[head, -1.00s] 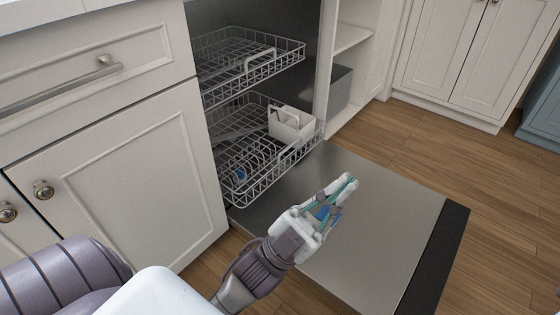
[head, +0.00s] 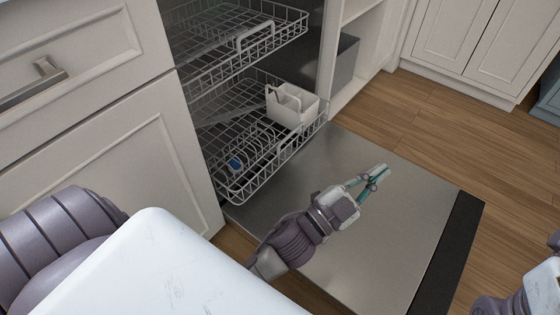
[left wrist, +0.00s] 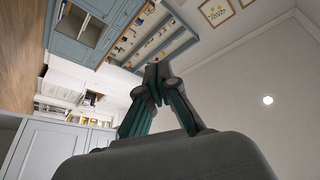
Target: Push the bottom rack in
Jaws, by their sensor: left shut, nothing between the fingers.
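The bottom rack (head: 262,183) is a wire basket that sticks partly out of the dishwasher, over the inner end of the lowered door (head: 400,240). It holds a white cutlery basket (head: 290,108) and a small blue item (head: 235,165). My left gripper (head: 376,176) is shut and empty, over the door, to the right of the rack and apart from it. Its closed fingers also show in the left wrist view (left wrist: 154,72), where the rack is not seen. Part of my right arm (head: 530,292) shows at the lower right edge; its fingertips are out of frame.
The upper rack (head: 280,42) is also partly out, above the bottom one. A white cabinet (head: 110,175) stands left of the dishwasher. Open shelves with a grey bin (head: 346,62) are to the right. Wood floor (head: 455,130) lies clear beyond the door.

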